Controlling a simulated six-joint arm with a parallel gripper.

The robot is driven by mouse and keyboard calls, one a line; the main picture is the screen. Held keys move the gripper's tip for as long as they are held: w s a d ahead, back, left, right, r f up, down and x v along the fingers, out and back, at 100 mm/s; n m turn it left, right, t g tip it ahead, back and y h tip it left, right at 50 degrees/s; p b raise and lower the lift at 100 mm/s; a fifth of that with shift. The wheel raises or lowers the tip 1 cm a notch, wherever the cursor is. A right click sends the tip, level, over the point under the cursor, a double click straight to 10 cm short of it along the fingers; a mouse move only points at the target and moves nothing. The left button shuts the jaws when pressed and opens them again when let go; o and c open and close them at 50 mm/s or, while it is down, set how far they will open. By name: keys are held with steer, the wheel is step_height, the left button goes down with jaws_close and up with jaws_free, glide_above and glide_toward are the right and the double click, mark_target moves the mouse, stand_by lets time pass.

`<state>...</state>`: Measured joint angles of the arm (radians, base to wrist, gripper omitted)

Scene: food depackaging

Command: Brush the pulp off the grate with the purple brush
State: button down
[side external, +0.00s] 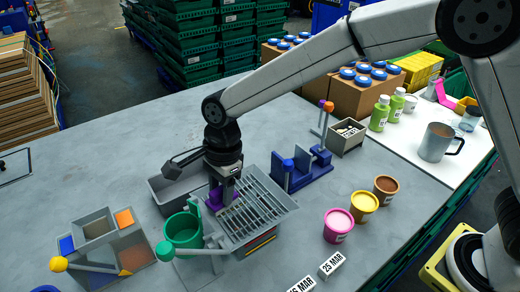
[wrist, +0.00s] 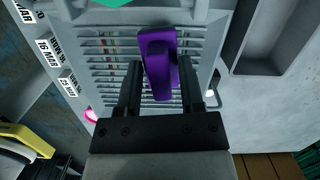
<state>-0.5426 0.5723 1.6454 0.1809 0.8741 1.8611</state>
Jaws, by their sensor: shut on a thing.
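The purple brush (side external: 214,199) is held between the fingers of my gripper (side external: 224,192), over the left part of the grey slatted grate (side external: 272,205). In the wrist view, the brush (wrist: 160,62) stands between the two black fingers of my gripper (wrist: 158,85), with the grate (wrist: 104,72) beneath it. I cannot tell whether the bristles touch the slats. Small yellowish bits, perhaps pulp, show on the grate near the brush in the side view. My gripper hides part of the grate.
A green cup (side external: 183,231) stands left of the grate, and a grey bin (side external: 166,196) behind it. A blue rack (side external: 303,172) is behind the grate. Pink (side external: 338,226), yellow (side external: 363,207) and brown (side external: 386,190) tubs stand to the right. The table's far left is mostly clear.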

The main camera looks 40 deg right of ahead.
steer(key=shift+d+r, duration=0.1)
steer(key=shift+r, duration=3.95)
steer(key=shift+s, duration=0.1)
